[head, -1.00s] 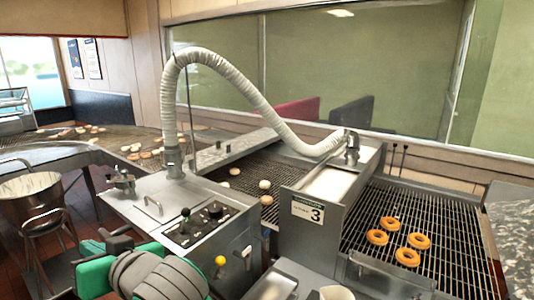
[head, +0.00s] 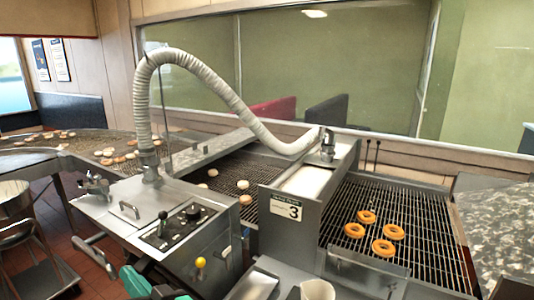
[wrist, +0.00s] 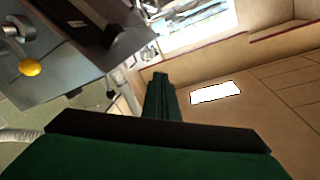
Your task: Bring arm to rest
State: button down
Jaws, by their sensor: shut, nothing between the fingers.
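My gripper (wrist: 160,82) shows in the wrist view as a narrow dark green pair of fingers, pressed together and empty. A wide dark bar and a green housing fill the bottom of that view. In the head view only a few green and grey parts of my arm show at the lower left edge, beside the control cabinet (head: 205,262). I cannot make out the fingertips there. In the wrist view a yellow knob (wrist: 31,67) shows at the upper left, apart from the fingers.
The glazing machine (head: 310,180) with its white ribbed hose (head: 215,88) stands ahead. Several glazed doughnuts (head: 383,248) lie on the wire conveyor (head: 425,235) at the right. A metal pot (head: 15,210) stands at the left. A white cup (head: 318,290) is at the bottom edge.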

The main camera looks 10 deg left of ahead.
jog(key=s+d+f+m+t+h, duration=0.2)
jog(key=d+f+m+t+h, duration=0.25)
jog(key=d+f, duration=0.7)
jog(key=s+d+f+m+t+h, duration=0.1)
jog(key=d+f+m+t+h, duration=0.3)
jog(key=d+f, duration=0.8)
jog(key=s+d+f+h, duration=0.2)
jog(key=s+d, duration=0.3)
jog(key=s, duration=0.3)
jog(key=s+d+f+n+g+h, duration=0.1)
jog(key=s+d+f+h, duration=0.1)
jog(key=s, duration=0.6)
jog(key=s+d+f+n+h, duration=0.1)
jog(key=s+d+f+h, duration=0.1)
jog(key=s+d, duration=0.5)
jog(key=shift+s+d+f+h, duration=0.35)
jog(key=shift+s+h, duration=0.1)
jog(key=shift+h, duration=0.2)
jog(key=shift+n+g, duration=0.25)
